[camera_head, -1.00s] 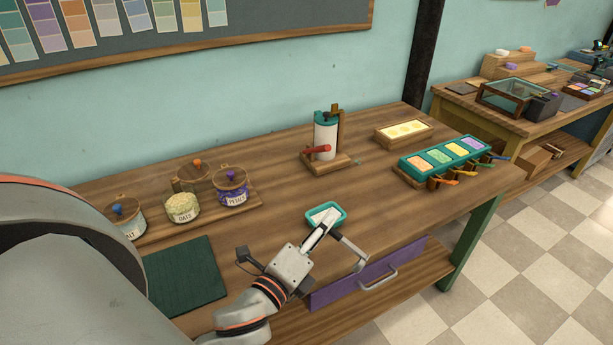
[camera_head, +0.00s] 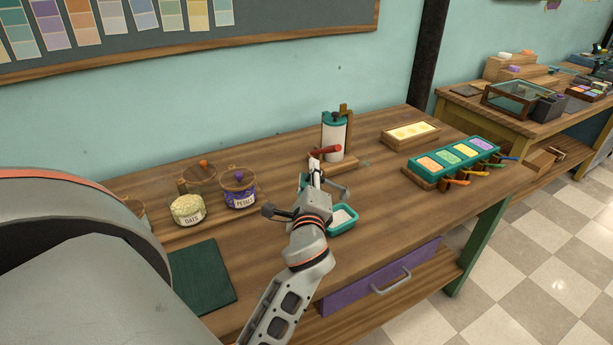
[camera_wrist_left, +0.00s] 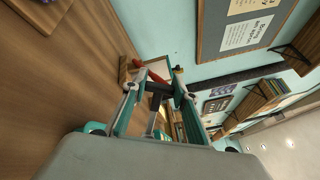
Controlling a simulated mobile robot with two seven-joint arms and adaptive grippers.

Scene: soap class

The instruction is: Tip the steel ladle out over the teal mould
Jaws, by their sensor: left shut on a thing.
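My left gripper (camera_head: 315,172) is raised above the bench, just left of and behind the teal mould (camera_head: 343,220). It is shut on a dark handle-like piece, taken as the steel ladle (camera_wrist_left: 160,88), between the fingers in the left wrist view. The ladle's bowl cannot be made out. The mould is a small open tray with pale content, lying flat and partly hidden by my gripper. My right gripper is not in view.
A white dispenser (camera_head: 334,138) with a red lever stands close behind my gripper. Jars, including the petal jar (camera_head: 239,190), stand left. A dark green mat (camera_head: 202,278) lies in front of them. A teal tray of coloured blocks (camera_head: 458,153) is right; bench between is clear.

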